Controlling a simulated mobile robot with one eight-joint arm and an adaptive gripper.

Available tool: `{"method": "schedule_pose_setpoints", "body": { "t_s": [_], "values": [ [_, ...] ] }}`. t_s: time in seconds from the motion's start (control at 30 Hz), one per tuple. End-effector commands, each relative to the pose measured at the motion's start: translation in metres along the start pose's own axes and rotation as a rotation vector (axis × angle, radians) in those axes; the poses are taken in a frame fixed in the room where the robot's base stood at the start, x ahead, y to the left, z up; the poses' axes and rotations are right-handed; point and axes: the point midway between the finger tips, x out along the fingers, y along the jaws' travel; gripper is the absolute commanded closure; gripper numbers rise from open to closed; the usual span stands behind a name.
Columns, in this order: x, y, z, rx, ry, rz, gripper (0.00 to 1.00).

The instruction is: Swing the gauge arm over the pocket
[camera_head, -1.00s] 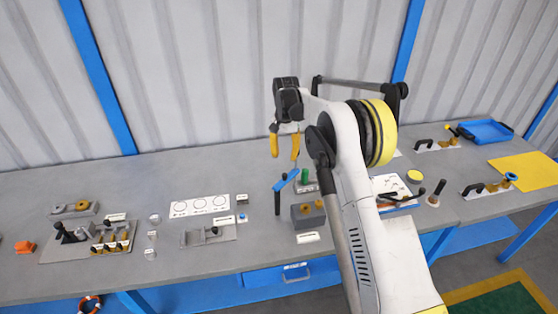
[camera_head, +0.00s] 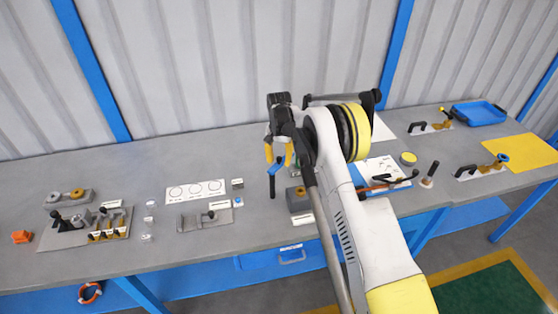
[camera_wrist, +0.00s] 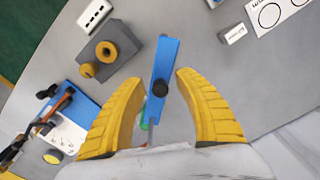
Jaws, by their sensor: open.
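The gauge arm appears to be the blue bar (camera_head: 275,170) on a dark upright post (camera_head: 272,188). In the wrist view my gripper (camera_wrist: 160,80) shows a gap on both sides of the knob. I cannot tell which opening is the pocket.
A white card with circles (camera_head: 196,191) and a grey slide fixture (camera_head: 205,218) lie left of the post. A white board with a blue edge (camera_head: 384,170) and a dark-handled peg (camera_head: 430,173) stand to the right. Bench room behind the post is clear.

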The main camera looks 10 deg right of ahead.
Motion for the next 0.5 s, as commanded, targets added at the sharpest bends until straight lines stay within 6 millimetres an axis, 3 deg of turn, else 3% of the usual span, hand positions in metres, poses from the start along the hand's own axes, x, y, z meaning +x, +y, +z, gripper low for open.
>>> {"method": "schedule_pose_setpoints", "body": {
  "t_s": [0.07, 0.2, 0.5],
  "values": [
    [-0.0002, 0.0000, 0.0000, 0.000, 0.000, 0.000, 0.60],
    [-0.0003, 0.0000, 0.0000, 0.000, 0.000, 0.000, 1.00],
    [-0.0003, 0.0001, 0.0001, 0.002, 0.000, 0.000, 1.00]
  ]
}}
